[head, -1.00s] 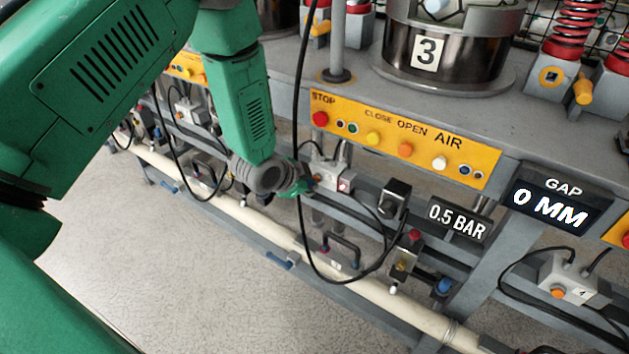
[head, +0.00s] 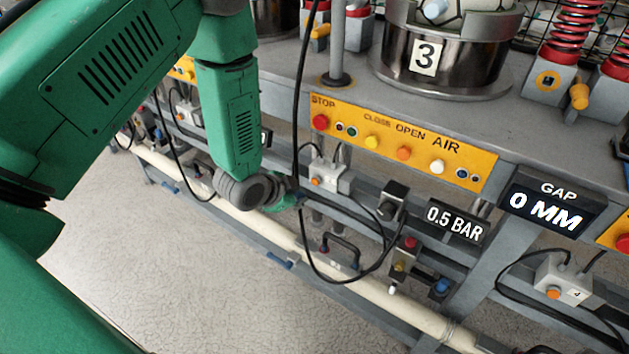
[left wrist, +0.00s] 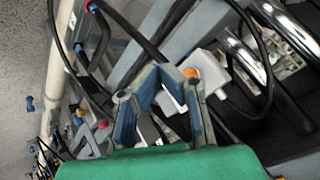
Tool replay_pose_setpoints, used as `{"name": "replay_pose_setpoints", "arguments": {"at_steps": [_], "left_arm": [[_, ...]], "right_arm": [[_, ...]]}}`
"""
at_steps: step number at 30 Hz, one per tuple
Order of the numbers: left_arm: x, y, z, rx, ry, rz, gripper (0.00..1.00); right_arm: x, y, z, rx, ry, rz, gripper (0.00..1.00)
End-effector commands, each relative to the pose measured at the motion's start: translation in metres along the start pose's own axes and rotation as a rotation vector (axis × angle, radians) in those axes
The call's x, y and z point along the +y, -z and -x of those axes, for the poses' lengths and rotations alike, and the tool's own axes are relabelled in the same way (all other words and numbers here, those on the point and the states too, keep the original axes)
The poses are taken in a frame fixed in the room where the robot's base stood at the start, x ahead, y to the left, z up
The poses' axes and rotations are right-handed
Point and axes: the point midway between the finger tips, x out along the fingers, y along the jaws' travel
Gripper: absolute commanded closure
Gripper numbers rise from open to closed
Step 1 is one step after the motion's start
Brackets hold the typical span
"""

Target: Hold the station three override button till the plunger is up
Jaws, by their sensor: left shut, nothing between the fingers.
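The override box (head: 332,178) is a small pale box with an orange button (head: 315,181), on the frame below the station 3 panel. In the left wrist view the orange button (left wrist: 191,73) shows just beyond my fingers. My left gripper (head: 298,199) is shut and empty, just below and left of the box in the head view. In the left wrist view my left gripper's fingers (left wrist: 166,72) appear near the button; I cannot tell any contact. The station 3 cylinder (head: 440,60) stands above; its plunger is not clearly visible. My right gripper is out of view.
The yellow panel (head: 400,142) carries STOP, CLOSE, OPEN and AIR buttons. Displays read 0.5 BAR (head: 455,220) and GAP 0 MM (head: 544,208). A black hose (head: 302,240) loops close to my gripper. Another button box (head: 563,279) is at right; floor is clear at lower left.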

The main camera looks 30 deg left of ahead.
Motion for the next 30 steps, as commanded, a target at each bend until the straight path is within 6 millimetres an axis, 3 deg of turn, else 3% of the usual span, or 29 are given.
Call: {"name": "replay_pose_setpoints", "arguments": {"at_steps": [8, 25, 28, 30], "left_arm": [[0.011, -0.012, 0.015, -0.002, -0.001, 0.000, 1.00], [0.015, -0.014, 0.016, -0.006, -0.005, 0.007, 1.00], [0.036, -0.027, 0.020, -0.054, -0.038, 0.068, 1.00], [0.064, -0.046, 0.028, -0.126, -0.078, 0.157, 1.00]], "right_arm": [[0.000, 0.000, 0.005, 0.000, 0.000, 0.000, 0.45], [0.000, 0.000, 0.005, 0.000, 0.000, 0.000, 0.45], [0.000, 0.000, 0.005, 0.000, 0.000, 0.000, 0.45], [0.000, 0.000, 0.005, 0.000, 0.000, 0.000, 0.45]]}}
